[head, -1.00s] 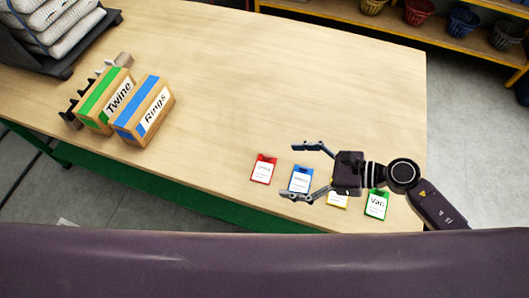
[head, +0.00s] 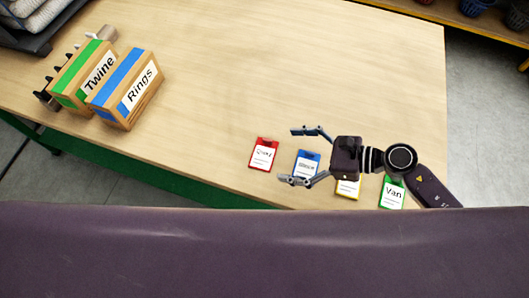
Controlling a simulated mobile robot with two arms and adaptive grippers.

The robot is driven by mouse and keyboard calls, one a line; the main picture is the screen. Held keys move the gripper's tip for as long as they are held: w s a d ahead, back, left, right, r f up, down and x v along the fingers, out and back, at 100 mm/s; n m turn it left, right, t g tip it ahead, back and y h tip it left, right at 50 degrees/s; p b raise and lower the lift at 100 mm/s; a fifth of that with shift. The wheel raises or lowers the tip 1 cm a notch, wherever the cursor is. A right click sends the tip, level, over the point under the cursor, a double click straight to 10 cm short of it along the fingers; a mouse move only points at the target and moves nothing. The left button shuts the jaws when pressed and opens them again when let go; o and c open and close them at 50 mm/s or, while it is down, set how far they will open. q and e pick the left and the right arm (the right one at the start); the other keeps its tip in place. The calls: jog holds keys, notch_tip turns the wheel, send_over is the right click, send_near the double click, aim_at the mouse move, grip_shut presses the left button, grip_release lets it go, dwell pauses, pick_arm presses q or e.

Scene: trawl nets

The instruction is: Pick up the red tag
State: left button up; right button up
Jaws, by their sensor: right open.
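The red tag (head: 263,155) lies flat on the wooden table, left of a row of other tags. It has a white label whose word is hard to read. My right gripper (head: 292,156) comes in from the right, over the blue tag, with its two fingers spread apart and pointing left toward the red tag. Nothing is between the fingers. In the picture, the fingertips are just right of the red tag and I cannot tell their height above the table. My left gripper is not in view.
The blue tag (head: 307,160), yellow tag (head: 348,189) and green "Van" tag (head: 391,193) lie right of the red one. "Twine" (head: 75,97) and "Rings" (head: 112,112) boxes stand at the left. The table (head: 250,70) is clear in the middle.

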aim_at(265, 154)
jog(key=shift+w+a, duration=0.15)
jog(key=shift+a, duration=0.35)
jog(key=p+x, duration=0.2)
jog(key=x, duration=0.3)
jog(key=shift+w+a+p, duration=0.15)
jog(key=shift+a+p, duration=0.2)
jog(key=shift+p, duration=0.05)
jog(key=shift+w+a+f, duration=0.1)
jog(key=shift+a+f, duration=0.2)
jog(key=c, duration=1)
